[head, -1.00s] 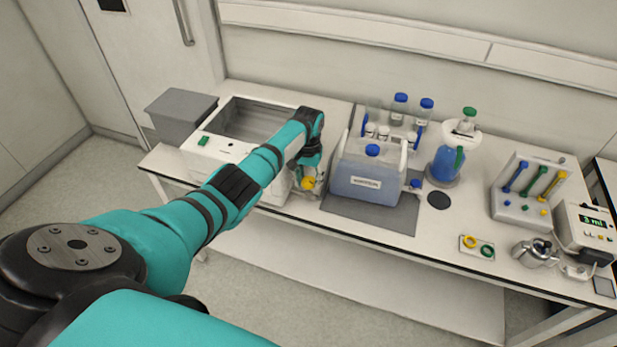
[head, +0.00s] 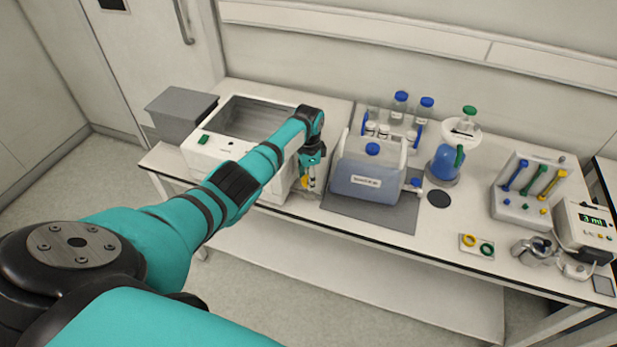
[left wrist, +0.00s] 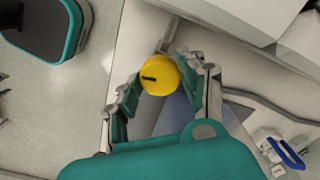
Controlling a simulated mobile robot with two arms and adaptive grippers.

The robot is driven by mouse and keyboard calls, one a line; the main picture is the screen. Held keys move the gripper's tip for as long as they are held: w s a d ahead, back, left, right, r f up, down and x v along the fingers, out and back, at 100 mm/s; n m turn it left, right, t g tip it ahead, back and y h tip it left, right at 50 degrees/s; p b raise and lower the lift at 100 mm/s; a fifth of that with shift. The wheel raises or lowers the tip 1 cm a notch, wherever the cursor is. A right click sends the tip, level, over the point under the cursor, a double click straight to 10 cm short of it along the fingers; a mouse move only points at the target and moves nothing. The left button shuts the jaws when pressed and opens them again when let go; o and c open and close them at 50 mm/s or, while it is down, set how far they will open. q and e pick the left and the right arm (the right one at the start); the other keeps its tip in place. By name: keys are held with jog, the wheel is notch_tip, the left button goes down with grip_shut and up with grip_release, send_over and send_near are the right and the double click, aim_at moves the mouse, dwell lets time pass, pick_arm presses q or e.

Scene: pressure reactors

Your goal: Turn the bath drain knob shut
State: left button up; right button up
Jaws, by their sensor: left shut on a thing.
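The bath (head: 222,148) is a white box with a grey basin, at the left end of the bench. Its round yellow drain knob (head: 304,183) is low at the bath's right front, partly hidden by my gripper in the head view. My left gripper (head: 309,180) is shut on the knob. In the left wrist view the two fingers of the left gripper (left wrist: 163,74) flank the yellow knob (left wrist: 157,80). A short dark mark on its face lies nearly level in that picture. My right gripper is not in view.
A blue-filled jug (head: 366,184) stands on a grey mat (head: 395,217) just right of my gripper. A grey box (head: 180,112) is left of the bath. Bottles, a flask and a rack (head: 521,208) stand further right. The floor before the bench is clear.

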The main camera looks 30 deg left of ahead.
pick_arm(q)
jog(key=shift+m, duration=0.9)
jog(key=o, duration=1.2)
jog(key=shift+r, duration=0.1)
notch_tip(320, 180, up, 12)
jog(key=shift+f, duration=0.1)
